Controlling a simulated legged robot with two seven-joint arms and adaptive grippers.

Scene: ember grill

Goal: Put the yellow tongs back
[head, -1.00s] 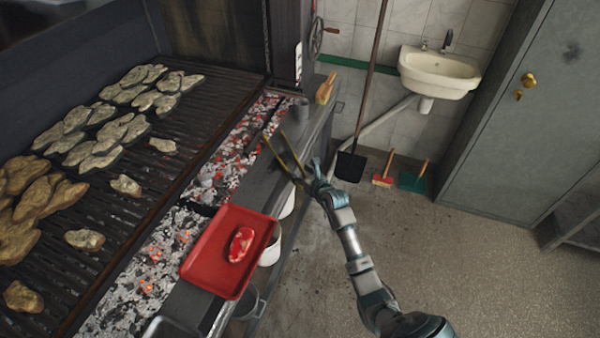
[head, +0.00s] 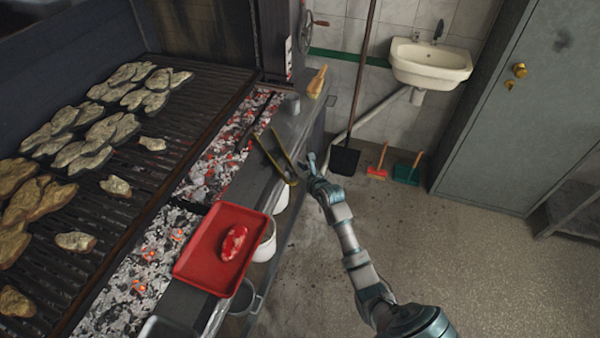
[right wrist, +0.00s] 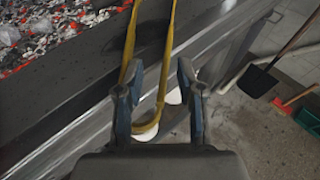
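The yellow tongs (head: 272,160) are at the grey ledge beside the coals, open in a V with the tips toward the coals. Their bent end reaches the ledge's outer edge. In the right wrist view the tongs' bend (right wrist: 147,128) lies between my fingers. My right gripper (head: 308,166) is at that bend, with its fingers spread. In the right wrist view the right finger of this gripper (right wrist: 157,88) stands clear of the tongs; the left finger overlaps one arm, and contact is unclear. My left gripper is out of view.
A red tray (head: 190,268) with a piece of meat (head: 234,242) sits on the ledge (head: 232,190). A grey cup (head: 292,104) and a wooden-handled brush (head: 317,82) are farther back. Hot coals (head: 215,165) and the grill (head: 160,170) lie left. White buckets (head: 266,245) stand below.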

